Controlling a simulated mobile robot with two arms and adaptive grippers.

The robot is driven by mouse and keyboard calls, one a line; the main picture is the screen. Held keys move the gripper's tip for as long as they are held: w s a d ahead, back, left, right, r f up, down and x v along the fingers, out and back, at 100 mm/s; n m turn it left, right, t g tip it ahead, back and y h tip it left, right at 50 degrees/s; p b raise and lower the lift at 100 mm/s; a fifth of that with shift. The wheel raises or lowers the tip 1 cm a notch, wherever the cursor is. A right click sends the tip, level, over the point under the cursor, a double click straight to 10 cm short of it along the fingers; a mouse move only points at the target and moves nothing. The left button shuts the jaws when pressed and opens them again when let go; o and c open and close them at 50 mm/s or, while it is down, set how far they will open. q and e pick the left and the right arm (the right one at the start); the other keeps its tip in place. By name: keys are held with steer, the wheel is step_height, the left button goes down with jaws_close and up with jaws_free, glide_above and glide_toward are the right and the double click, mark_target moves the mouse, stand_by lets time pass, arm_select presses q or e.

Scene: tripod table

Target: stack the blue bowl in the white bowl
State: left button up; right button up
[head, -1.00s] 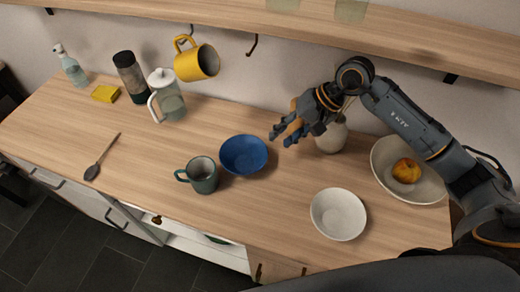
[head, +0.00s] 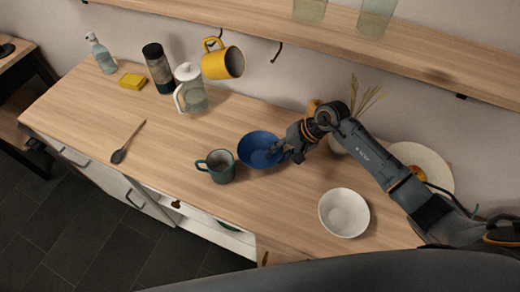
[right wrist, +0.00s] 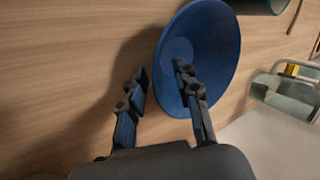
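The blue bowl (head: 256,147) stands upright on the wooden counter, right of the green mug; it also shows in the right wrist view (right wrist: 213,45). My right gripper (head: 286,153) is at the bowl's right rim. In the right wrist view my right gripper (right wrist: 160,72) is open, with one finger over the inside of the bowl and the other outside its rim. A gap shows between the fingers, and I see no grip on the rim. The white bowl (head: 344,213) stands upright and empty on the counter, nearer and to the right. My left gripper is not in view.
The green mug (head: 219,166) stands close to the blue bowl's left. A large pale bowl (head: 436,163) with fruit and a vase with dry stems (head: 367,100) are behind my right arm. A shelf (head: 400,55) overhangs the back. Counter between the two bowls is clear.

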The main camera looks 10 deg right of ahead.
steer(key=shift+f, duration=0.2)
jaws_close()
steer(key=shift+r, duration=0.15)
